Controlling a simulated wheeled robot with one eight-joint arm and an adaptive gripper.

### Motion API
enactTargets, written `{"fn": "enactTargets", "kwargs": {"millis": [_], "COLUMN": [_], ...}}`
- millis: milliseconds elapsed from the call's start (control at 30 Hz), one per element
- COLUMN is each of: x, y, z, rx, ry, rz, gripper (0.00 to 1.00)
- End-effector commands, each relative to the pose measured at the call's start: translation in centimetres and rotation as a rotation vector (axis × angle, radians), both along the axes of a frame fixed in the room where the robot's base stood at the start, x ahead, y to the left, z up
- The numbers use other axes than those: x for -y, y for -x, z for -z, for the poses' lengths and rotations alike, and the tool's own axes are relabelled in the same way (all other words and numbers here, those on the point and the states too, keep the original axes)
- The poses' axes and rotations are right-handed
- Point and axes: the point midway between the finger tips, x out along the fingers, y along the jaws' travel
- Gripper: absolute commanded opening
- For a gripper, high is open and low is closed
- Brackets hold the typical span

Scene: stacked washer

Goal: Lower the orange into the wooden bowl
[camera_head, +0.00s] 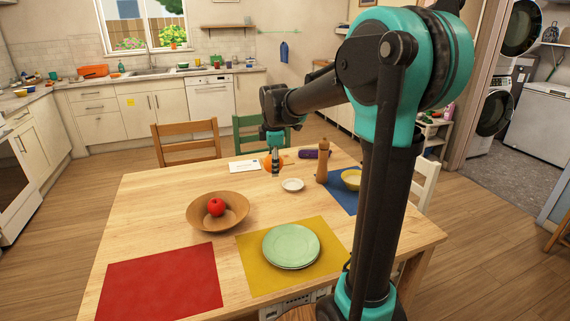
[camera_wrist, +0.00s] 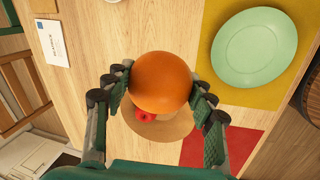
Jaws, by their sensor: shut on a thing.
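The orange (camera_wrist: 160,80) is held between the two fingers of my gripper (camera_wrist: 158,92) in the wrist view. In the head view, my gripper (camera_head: 275,163) is over the far part of the table, with the orange (camera_head: 266,165) partly hidden behind it. The wooden bowl (camera_head: 232,216) stands on the table, nearer and to the left of my gripper. A red apple (camera_head: 216,207) lies in it. In the wrist view, the bowl (camera_wrist: 178,129) and apple (camera_wrist: 145,117) show beyond the orange, which partly hides them.
A green plate (camera_head: 291,246) lies on a yellow mat (camera_head: 256,272). A red mat (camera_head: 160,285) lies at the front left. A small white dish (camera_head: 292,185), a wooden mill (camera_head: 323,162), a yellow bowl (camera_head: 351,178) and a white card (camera_head: 244,166) are also on the table.

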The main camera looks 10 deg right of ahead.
Motion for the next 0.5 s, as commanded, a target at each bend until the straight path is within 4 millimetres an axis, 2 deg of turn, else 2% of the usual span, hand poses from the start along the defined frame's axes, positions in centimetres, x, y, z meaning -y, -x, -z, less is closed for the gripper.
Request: {"fn": "enactTargets", "kwargs": {"millis": [33, 233, 500], "x": [-1.1, -4.6, -9.2], "y": [0.2, 0.7, 1.5], "z": [-0.1, 0.2, 1.7], "rx": [0.0, 0.0, 0.0], "ry": [0.0, 0.001, 0.001], "rz": [-0.006, -0.005, -0.004], "gripper": [0.22, 0.22, 0.22]}}
